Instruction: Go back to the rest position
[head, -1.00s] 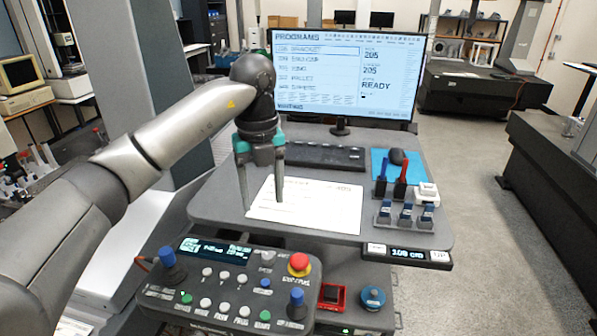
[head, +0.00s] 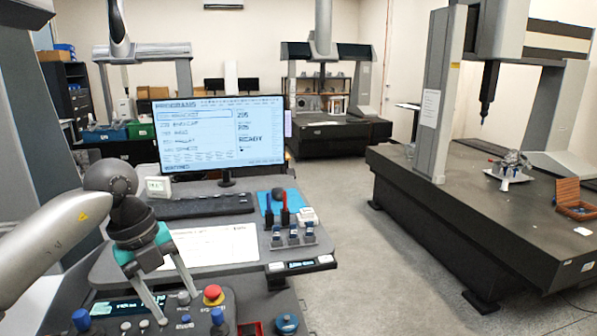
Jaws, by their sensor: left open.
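My left gripper (head: 158,302) hangs over the near edge of the grey console desk, pointing down, with its two fingers apart and nothing between them. Its fingertips show in front of the button panel (head: 150,325). A white printed sheet (head: 215,246) lies on the desk just behind and to the right of it. My right gripper is not in view.
The monitor (head: 222,135), keyboard (head: 202,205) and a blue mat (head: 290,208) with pens and small blue-topped items stand on the desk. A red emergency button (head: 213,293) is close to the gripper. A large measuring machine table (head: 430,185) stands right; the floor between (head: 350,235) is clear.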

